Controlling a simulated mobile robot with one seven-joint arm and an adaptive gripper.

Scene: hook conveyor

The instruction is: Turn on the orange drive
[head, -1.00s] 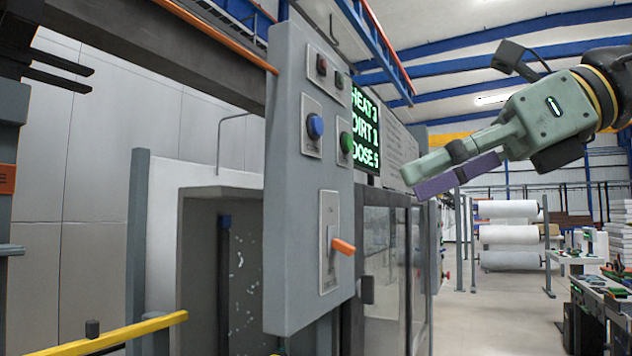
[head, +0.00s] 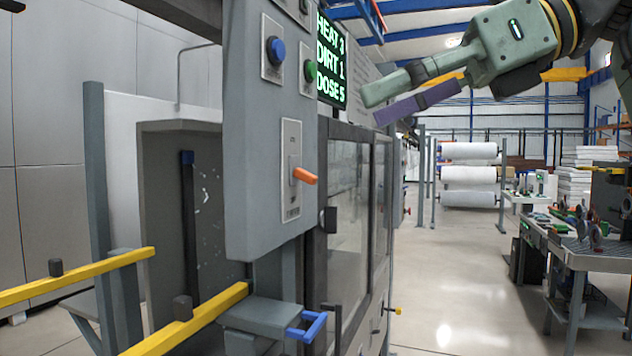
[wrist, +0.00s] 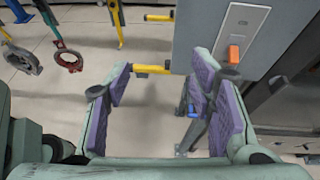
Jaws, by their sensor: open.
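The orange drive lever (head: 304,175) sticks out from a light plate (head: 291,170) low on the grey control panel (head: 262,110). In the head view it points right and slightly down. The lever also shows in the wrist view (wrist: 234,54), above and right of my jaws. My gripper (head: 372,106), with purple pads, is to the right of the panel and above the lever in the head view. It is open and empty, apart from the lever. In the wrist view my gripper (wrist: 165,105) has its two pads spread wide.
Blue (head: 276,50) and green (head: 310,71) buttons sit above the lever. A lit screen (head: 331,62) is behind the panel. Yellow rails (head: 190,320) and a blue handle (head: 307,327) are below. A workbench (head: 580,245) stands right, with clear floor (head: 450,270) between.

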